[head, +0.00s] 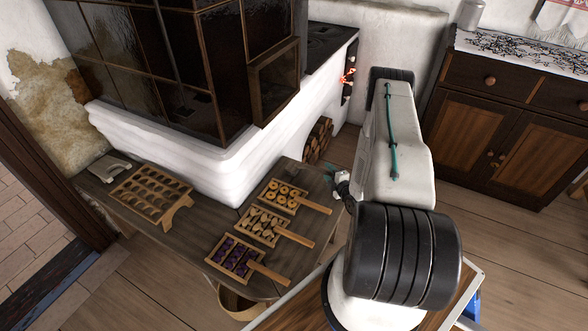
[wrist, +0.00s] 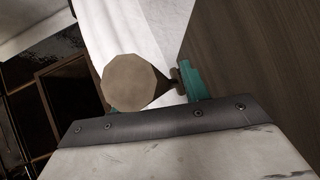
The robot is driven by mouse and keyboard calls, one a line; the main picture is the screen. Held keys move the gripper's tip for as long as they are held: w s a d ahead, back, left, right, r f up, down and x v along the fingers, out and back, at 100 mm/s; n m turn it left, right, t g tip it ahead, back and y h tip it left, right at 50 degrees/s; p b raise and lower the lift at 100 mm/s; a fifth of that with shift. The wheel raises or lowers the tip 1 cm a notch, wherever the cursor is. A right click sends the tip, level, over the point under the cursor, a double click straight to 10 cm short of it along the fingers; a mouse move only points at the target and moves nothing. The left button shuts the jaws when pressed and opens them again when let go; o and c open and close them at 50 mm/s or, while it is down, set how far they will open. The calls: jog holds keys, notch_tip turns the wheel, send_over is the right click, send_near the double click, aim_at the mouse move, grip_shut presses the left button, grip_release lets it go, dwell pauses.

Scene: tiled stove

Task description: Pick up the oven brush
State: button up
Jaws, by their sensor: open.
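In the wrist view, a beige, many-sided round end (wrist: 130,82) with a dark shaft tapering away behind it fills the space at the jaws. It looks like the end of the oven brush's handle, seen end-on. My gripper (wrist: 155,88) is open, with one teal finger to the right of this end and the other mostly hidden behind it. Whether the fingers touch the handle cannot be told. In the head view my gripper (head: 338,183) is small, beside the bench's right end and partly hidden by my arm. No brush can be made out there.
A wooden bench (head: 205,262) holds trays of pastries (head: 262,228) with handles and an empty moulded tray (head: 150,192). The white stove (head: 170,150) rises behind it, with firewood (head: 318,140) in a niche. A dark cabinet (head: 515,125) stands right. Floor between is clear.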

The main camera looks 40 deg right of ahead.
grip_shut()
